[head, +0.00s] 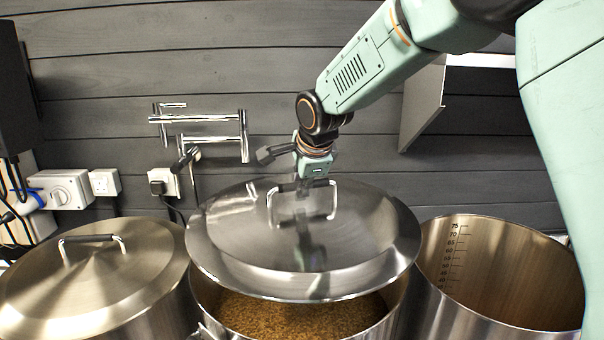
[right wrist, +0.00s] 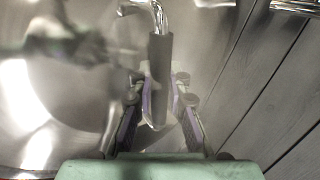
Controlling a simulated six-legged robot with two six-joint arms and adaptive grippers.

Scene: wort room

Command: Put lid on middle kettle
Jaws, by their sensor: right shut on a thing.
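A round steel lid (head: 340,245) is held tilted above the middle kettle (head: 225,315), its near edge clear of the kettle's rim. Grain-like mash (head: 290,318) shows in the kettle below the lid. My right gripper (head: 303,182) is shut on the lid's handle. In the right wrist view the dark grip of the lid handle (right wrist: 160,75) runs between the fingers of my right gripper (right wrist: 160,105). The kettle's back rim is hidden by the lid. My left gripper is not in view.
The left kettle has its lid (head: 90,275) on, with a bar handle on top. The right kettle (head: 490,270) is open, with a volume scale inside. A wall tap (head: 205,138), sockets (head: 104,182) and a grey panelled wall stand behind. A metal hood or shelf (head: 422,105) is at upper right.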

